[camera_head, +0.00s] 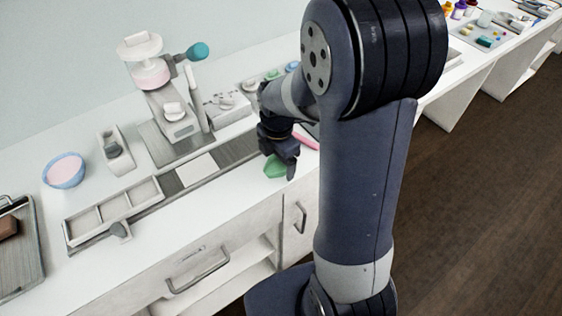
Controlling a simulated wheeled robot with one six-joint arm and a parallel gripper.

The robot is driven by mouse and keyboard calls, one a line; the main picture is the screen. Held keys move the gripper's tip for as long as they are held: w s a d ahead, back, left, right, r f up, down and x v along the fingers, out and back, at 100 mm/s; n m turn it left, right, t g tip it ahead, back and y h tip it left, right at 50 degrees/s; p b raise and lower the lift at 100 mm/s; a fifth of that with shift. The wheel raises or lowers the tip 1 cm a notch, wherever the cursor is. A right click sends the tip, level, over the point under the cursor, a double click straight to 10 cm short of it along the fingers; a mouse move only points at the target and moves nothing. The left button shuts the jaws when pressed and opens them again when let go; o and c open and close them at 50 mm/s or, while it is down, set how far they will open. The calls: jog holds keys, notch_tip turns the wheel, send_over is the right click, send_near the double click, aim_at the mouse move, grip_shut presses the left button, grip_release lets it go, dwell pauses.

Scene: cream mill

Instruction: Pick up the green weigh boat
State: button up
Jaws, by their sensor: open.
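The green weigh boat (273,167) lies on the white counter, near its front edge and just right of the grey strip. My gripper (281,168) is above it, pointing down, and hides part of its right side. The gripper is open. I cannot tell from this view whether the fingers touch the boat or stand around it.
A pink item (305,141) lies close behind the gripper, partly hidden by my arm. A scale-like machine with a teal knob (197,51) stands at the back left. A white divided tray (113,210) and a blue-rimmed bowl (64,171) are further left.

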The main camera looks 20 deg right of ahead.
jog(key=shift+f, duration=0.1)
jog(key=shift+c, duration=0.2)
jog(key=c, duration=1)
